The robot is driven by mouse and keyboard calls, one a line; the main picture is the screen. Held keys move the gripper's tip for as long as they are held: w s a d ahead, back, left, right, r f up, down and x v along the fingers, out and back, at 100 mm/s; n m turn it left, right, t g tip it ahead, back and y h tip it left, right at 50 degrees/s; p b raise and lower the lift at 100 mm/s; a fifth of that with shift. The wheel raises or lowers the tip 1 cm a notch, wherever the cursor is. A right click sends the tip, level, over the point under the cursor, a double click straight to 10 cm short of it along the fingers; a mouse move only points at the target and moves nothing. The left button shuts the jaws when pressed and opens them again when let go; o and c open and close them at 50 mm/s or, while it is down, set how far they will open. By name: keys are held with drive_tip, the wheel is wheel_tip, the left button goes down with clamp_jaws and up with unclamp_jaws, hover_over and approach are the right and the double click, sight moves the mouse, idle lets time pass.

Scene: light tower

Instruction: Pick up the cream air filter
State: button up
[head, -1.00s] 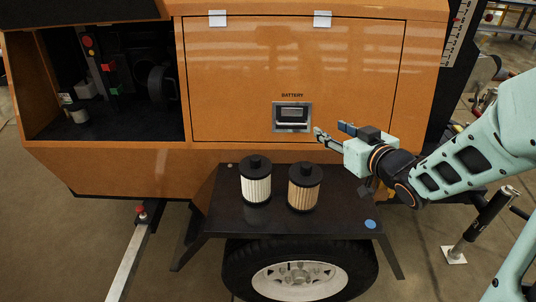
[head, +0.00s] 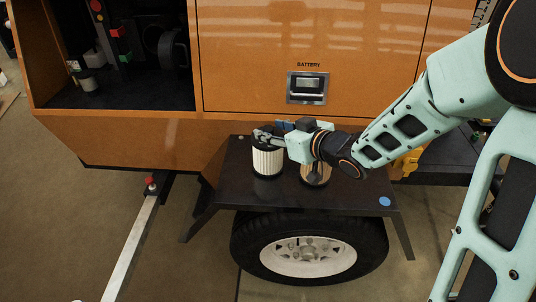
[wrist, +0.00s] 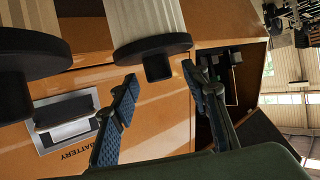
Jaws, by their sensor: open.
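The cream air filter (head: 268,161), a pleated cylinder with black ends, stands upright on the black fender shelf (head: 236,186) in the head view. In the wrist view the cream filter (wrist: 145,18) is at the top centre, its black cap and knob facing my fingers. My gripper (head: 270,130) is at the height of the cream filter's top, partly covering its cap. In the wrist view my gripper (wrist: 158,88) is open, its two blue-padded fingers apart on either side of the knob, with nothing held. Whether a finger touches the filter I cannot tell.
A tan filter (head: 316,174) stands just right of the cream one, partly hidden by my gripper. The orange panel with the battery latch (head: 307,88) rises behind. An open compartment (head: 140,95) is at left. A blue disc (head: 384,201) lies on the shelf's bare right end.

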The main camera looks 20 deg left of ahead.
drive_tip(key=shift+x, duration=1.15)
clamp_jaws()
drive_tip(key=shift+r, duration=0.1)
